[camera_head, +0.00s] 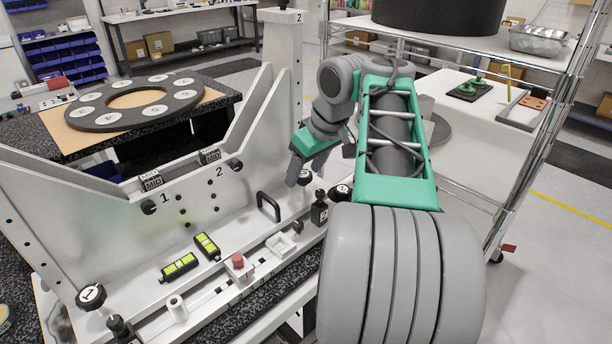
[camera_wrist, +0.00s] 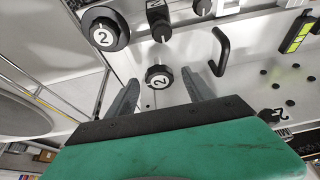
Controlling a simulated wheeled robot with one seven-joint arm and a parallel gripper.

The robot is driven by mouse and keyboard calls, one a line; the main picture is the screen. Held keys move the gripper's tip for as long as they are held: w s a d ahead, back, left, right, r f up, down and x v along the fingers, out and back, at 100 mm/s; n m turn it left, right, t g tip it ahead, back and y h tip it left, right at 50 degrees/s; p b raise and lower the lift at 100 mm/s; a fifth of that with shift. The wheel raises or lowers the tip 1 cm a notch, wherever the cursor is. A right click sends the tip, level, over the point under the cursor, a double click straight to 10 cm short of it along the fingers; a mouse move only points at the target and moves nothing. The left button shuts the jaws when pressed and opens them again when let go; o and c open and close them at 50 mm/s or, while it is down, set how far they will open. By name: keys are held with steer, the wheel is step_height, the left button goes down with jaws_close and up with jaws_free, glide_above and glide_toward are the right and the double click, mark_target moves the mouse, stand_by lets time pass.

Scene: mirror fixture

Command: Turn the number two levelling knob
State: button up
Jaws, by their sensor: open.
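Two black knobs have white faces marked 2 in the wrist view. The smaller 2 knob (camera_wrist: 158,77) shows between my gripper's two grey fingers, and the larger 2 knob (camera_wrist: 104,30) stands up and left of it. In the head view, one black knob (camera_head: 305,177) is close to my fingers and another knob (camera_head: 340,192) is beside my arm. My gripper (camera_wrist: 160,80) is open and holds nothing; it also shows in the head view (camera_head: 299,176). I cannot tell whether a finger touches the near knob. A knob marked 1 (camera_head: 91,295) is at the fixture's left end.
The white fixture (camera_head: 265,120) has upright side walls. A black handle (camera_head: 268,206), a small black block (camera_head: 319,210), two yellow-green levels (camera_head: 180,266) and a red button (camera_head: 238,261) stand near my gripper. A wire shelf (camera_head: 470,45) is to the right.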

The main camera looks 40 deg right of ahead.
steer(key=shift+c, duration=0.4)
jaws_close()
steer(key=shift+a+f+m+h+b, duration=0.1)
steer(key=shift+f+m+h+b, duration=0.1)
steer(key=shift+m+b, duration=0.3)
steer(key=shift+f+m+h+b, duration=0.1)
steer(key=shift+m+h+b, duration=0.1)
steer(key=shift+m+b, duration=0.3)
steer(key=shift+r+m, duration=0.25)
steer(key=shift+m, duration=0.25)
steer(key=shift+o, duration=0.4)
jaws_free()
steer(key=shift+r, duration=0.1)
steer(key=p+v, duration=0.4)
steer(key=v, duration=0.3)
steer(key=shift+s+r, duration=0.2)
steer(key=shift+r, duration=0.1)
steer(key=shift+s, duration=0.1)
